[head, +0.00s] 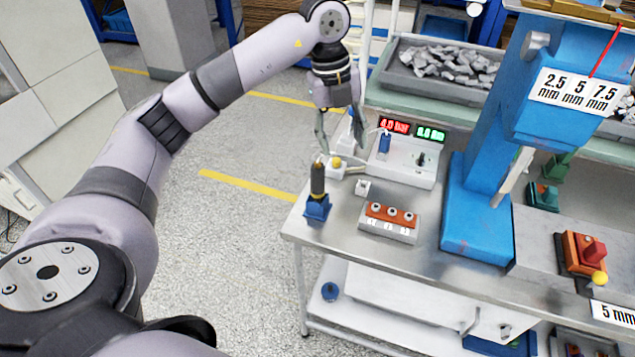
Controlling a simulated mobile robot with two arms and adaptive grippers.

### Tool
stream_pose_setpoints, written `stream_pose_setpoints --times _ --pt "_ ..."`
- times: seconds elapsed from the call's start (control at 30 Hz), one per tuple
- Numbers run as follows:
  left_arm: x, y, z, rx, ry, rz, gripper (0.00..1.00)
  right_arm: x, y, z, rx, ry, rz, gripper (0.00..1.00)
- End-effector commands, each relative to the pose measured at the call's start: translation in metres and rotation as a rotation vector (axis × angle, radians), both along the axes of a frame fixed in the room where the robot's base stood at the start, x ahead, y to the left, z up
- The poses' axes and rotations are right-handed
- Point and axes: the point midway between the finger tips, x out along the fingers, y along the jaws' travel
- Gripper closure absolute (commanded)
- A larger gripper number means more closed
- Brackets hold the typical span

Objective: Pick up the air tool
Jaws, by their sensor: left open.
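The air tool (317,180) looks like the black upright cylinder with a yellowish band, standing in a small blue holder (317,208) at the left end of the metal bench (335,238). My left gripper (341,138) is open and points down. In the picture it is above and slightly right of the tool, in front of the white control box; its fingers look apart from the tool and empty. My right gripper does not show.
The control box (403,160) has red and green displays. A block with an orange top (390,220) sits nearby. A blue press (477,215) stands to the right. A grey tray of rubble (445,65) is behind. Floor left of the bench is clear.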

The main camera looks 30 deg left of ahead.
Motion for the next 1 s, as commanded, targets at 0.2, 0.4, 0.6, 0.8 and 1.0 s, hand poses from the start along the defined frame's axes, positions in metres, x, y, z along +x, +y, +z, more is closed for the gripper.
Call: stream_pose_setpoints --times 0.2,0.4,0.6,0.8,1.0 --pt "-0.008 0.055 0.019 0.172 0.051 0.145 0.51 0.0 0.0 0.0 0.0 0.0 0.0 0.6" --pt "-0.01 0.056 -0.008 0.177 0.06 0.149 0.51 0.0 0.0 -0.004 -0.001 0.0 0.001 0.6" --pt "-0.01 0.056 -0.047 0.178 0.061 0.148 0.51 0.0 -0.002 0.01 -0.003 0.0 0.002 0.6" --pt "-0.009 0.056 -0.085 0.176 0.057 0.147 0.51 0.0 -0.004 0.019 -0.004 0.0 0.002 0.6" --pt "-0.009 0.055 -0.1 0.175 0.055 0.146 0.51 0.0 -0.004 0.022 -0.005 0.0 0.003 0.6"
